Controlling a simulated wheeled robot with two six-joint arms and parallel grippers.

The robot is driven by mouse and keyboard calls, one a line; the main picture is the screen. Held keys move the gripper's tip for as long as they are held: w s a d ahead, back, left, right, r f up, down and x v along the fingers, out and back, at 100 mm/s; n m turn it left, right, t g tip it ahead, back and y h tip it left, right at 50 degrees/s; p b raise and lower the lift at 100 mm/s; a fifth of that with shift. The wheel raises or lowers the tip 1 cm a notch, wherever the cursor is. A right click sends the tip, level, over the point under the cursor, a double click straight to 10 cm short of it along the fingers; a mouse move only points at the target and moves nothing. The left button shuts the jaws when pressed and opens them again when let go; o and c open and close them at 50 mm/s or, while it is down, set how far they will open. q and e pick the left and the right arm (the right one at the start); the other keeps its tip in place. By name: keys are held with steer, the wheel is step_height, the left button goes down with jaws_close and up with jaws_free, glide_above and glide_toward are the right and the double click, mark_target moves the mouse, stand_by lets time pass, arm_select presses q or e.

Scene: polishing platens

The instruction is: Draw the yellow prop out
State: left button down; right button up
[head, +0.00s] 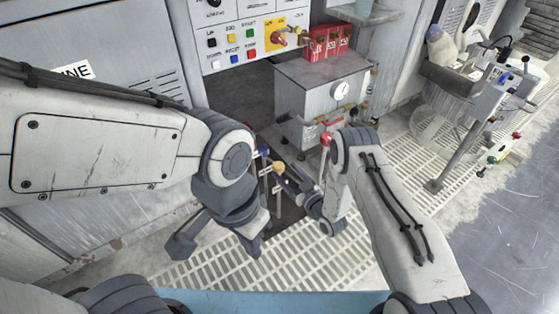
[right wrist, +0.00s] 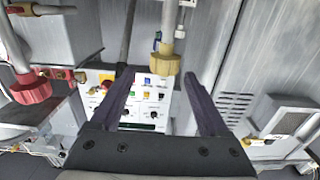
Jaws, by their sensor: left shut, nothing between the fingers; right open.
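The yellow prop shows in the head view as a yellow knob (head: 279,168) on a thin stem, in the gap below the control panel. In the right wrist view its ribbed yellow head (right wrist: 166,63) appears just beyond and between the fingertips, apart from both. My right gripper (head: 292,180) is open and empty close beside the prop; its two dark fingers (right wrist: 157,82) point toward it. My left gripper (head: 251,244) is shut and empty, lower and nearer, over the floor grating. The prop's lower end is hidden in the head view.
A blue-knobbed prop (head: 263,153) stands just left of the yellow one. A red-knobbed one (head: 326,139) is to the right, also in the right wrist view (right wrist: 30,88). A grey cabinet with a gauge (head: 341,91) stands behind.

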steer(key=shift+p+v, duration=0.3)
steer(key=shift+v, duration=1.15)
